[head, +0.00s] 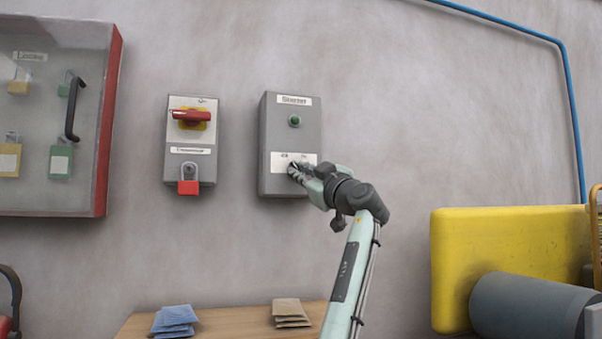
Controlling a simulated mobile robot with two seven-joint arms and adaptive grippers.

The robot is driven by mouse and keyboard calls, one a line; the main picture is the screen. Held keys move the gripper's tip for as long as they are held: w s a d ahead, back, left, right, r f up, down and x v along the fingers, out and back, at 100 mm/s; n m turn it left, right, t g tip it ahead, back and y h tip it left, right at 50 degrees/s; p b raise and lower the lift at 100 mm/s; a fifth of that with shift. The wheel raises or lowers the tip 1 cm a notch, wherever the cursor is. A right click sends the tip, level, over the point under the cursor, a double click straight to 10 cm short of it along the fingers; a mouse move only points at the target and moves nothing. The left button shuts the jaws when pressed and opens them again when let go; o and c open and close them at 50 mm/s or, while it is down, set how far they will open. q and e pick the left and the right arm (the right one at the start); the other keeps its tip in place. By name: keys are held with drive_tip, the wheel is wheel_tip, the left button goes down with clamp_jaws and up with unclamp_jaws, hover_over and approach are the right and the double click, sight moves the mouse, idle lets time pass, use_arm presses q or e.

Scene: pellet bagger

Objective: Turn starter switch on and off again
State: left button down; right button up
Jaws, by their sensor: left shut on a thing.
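The starter box (268,133) is a grey box on the wall with a label at the top. Its green button or lamp (294,121) sits below the label. A white plate (277,160) is on its lower part. My left gripper (297,172) is at this plate and is shut on the starter switch, which is mostly hidden behind the fingers. The switch's exact position cannot be told. My left arm reaches up to it from below right. My right gripper is not in view.
Left of it hangs a disconnect box (173,137) with a red rotary handle (188,115) and red padlock (188,187). A clear-fronted padlock cabinet (112,120) is far left. Below is a wooden table (235,322) with blue (175,318) and brown packets (290,310). Yellow machinery (500,245) stands right.

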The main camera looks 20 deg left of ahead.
use_arm(q)
drive_tip(key=c, duration=1.6)
unclamp_jaws()
drive_tip(key=v, duration=1.2)
